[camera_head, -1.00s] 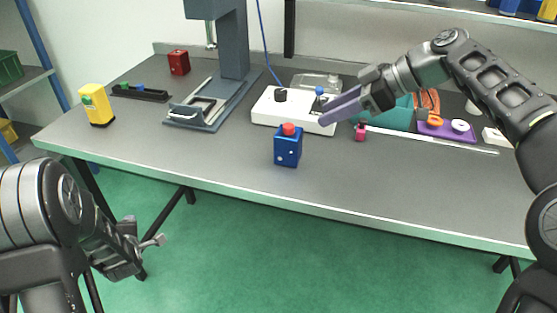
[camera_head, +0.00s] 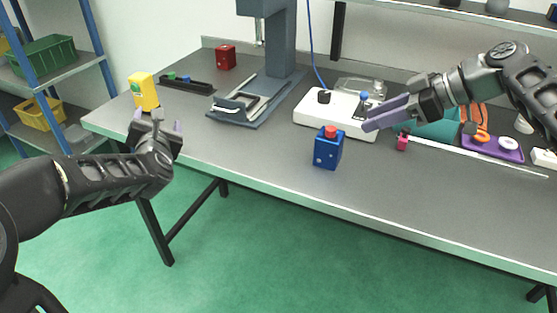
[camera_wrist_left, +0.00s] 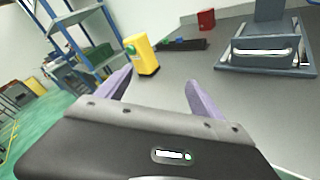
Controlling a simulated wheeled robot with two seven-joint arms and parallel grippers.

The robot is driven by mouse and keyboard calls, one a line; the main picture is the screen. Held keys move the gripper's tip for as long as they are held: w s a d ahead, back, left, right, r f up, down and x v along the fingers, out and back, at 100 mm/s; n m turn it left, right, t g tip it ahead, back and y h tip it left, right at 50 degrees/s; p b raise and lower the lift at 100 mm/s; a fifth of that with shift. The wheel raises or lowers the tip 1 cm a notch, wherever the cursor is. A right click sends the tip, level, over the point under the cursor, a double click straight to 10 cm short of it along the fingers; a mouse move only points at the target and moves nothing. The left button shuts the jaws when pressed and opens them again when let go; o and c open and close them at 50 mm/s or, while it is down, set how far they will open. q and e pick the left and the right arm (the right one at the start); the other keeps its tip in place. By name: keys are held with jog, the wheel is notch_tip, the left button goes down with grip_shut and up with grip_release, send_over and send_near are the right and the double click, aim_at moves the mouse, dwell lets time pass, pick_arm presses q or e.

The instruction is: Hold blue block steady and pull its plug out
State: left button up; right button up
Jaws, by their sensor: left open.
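The blue block (camera_head: 328,153) stands upright near the front edge of the table, with its red plug (camera_head: 330,131) seated in its top. My right gripper (camera_head: 372,114) is above and to the right of the block, apart from it. Its purple fingers look parted with nothing between them. My left gripper (camera_head: 158,124) is at the table's front left edge, well left of the block. It is open and empty, and its two purple fingers show in the left wrist view (camera_wrist_left: 160,92). The block is not in the left wrist view.
A yellow block with a green plug (camera_head: 143,91) stands near my left gripper. A red block (camera_head: 226,57) is at the back. A grey press (camera_head: 268,60), a white box (camera_head: 335,112) and a purple tray (camera_head: 495,146) are on the table (camera_head: 400,200). The table's front middle is clear.

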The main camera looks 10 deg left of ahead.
pick_arm(q)
jog(key=d+r+m+t+h, duration=0.15)
jog(key=d+r+h, duration=0.3)
jog(key=d, duration=0.85)
jog(key=d+r+m+t+h, duration=0.1)
jog(key=d+r+m+h, duration=0.15)
jog(key=d+r, duration=0.7)
jog(key=n+g+h, duration=0.2)
jog(key=g+h, duration=0.1)
jog(key=h, duration=0.1)
send_near(325, 156)
jog(key=x, duration=0.5)
jog(key=shift+w, duration=0.1)
jog(key=shift+x, duration=3.9)
jog(key=shift+c, duration=0.6)
